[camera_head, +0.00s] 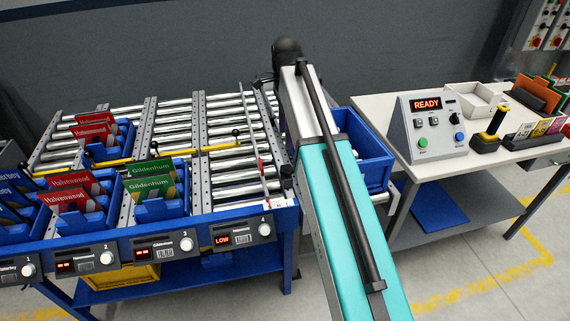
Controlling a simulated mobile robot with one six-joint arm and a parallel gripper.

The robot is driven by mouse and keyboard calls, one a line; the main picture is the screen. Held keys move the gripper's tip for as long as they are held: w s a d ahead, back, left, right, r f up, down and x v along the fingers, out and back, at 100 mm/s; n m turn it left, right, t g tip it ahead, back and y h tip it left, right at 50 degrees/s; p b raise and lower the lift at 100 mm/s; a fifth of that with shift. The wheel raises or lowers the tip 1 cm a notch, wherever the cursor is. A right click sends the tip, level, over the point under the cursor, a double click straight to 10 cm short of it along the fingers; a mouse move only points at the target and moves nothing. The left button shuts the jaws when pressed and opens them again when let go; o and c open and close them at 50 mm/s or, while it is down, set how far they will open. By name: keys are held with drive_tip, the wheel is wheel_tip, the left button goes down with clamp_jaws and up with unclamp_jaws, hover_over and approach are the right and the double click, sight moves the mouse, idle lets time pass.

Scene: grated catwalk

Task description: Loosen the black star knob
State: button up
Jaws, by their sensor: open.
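A small black knob-like piece (287,171) sits at the right front corner of the roller rack, right beside my arm. It is too small to tell whether it is the black star knob. My teal and grey arm crosses the middle of the view from the bottom up to a dark joint at the back. My gripper does not show.
The blue-framed roller rack (240,236) holds blue bins with red and green cards. A blue bin (368,152) is partly hidden behind my arm. On the white table (387,110) at right stand a grey READY box (432,137) and a white tray (466,99).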

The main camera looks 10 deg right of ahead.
sight(287, 168)
drive_tip(key=shift+d+f+p, duration=0.15)
drive_tip(key=shift+f+p, duration=1.1)
drive_tip(key=shift+f, duration=5.55)
